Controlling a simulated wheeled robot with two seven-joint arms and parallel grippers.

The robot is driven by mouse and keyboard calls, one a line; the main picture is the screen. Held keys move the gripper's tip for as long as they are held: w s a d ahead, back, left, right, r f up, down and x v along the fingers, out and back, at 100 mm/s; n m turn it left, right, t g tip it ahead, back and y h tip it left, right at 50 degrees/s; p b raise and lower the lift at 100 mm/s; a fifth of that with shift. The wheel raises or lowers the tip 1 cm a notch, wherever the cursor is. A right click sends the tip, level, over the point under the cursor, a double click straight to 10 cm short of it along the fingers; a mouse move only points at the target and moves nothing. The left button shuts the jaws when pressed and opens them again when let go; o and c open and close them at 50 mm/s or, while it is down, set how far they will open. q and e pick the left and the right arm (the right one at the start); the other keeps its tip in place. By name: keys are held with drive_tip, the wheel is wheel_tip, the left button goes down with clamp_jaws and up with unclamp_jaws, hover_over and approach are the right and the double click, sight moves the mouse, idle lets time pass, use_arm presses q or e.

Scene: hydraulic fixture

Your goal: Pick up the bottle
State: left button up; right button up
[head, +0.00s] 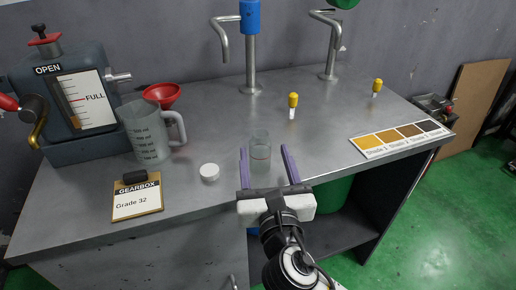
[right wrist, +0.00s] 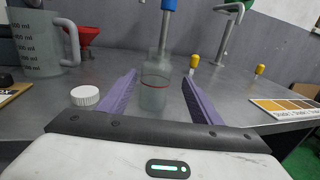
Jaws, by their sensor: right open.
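The bottle (head: 260,150) is a small clear, open-topped container standing upright on the grey metal counter. It also shows in the right wrist view (right wrist: 154,95), with a thin red line around it. My right gripper (head: 268,152) is open, its two purple fingers on either side of the bottle with gaps between. In the right wrist view the fingers (right wrist: 160,80) flank the bottle and do not visibly touch it. A white cap (head: 209,172) lies on the counter left of the bottle. My left gripper is not in view.
A measuring jug (head: 147,135), red funnel (head: 163,95) and a "Grade 32" clipboard (head: 137,203) stand or lie at the left. Two yellow-topped droppers (head: 293,103) and a colour chart (head: 402,138) are at the right. Two taps (head: 250,60) rise behind.

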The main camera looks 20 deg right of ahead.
drive_tip(key=shift+w+d, duration=0.15)
drive_tip(key=shift+w, duration=1.6)
drive_tip(key=shift+w+d, duration=0.1)
drive_tip(key=shift+w, duration=1.6)
drive_tip(key=c, duration=1.1)
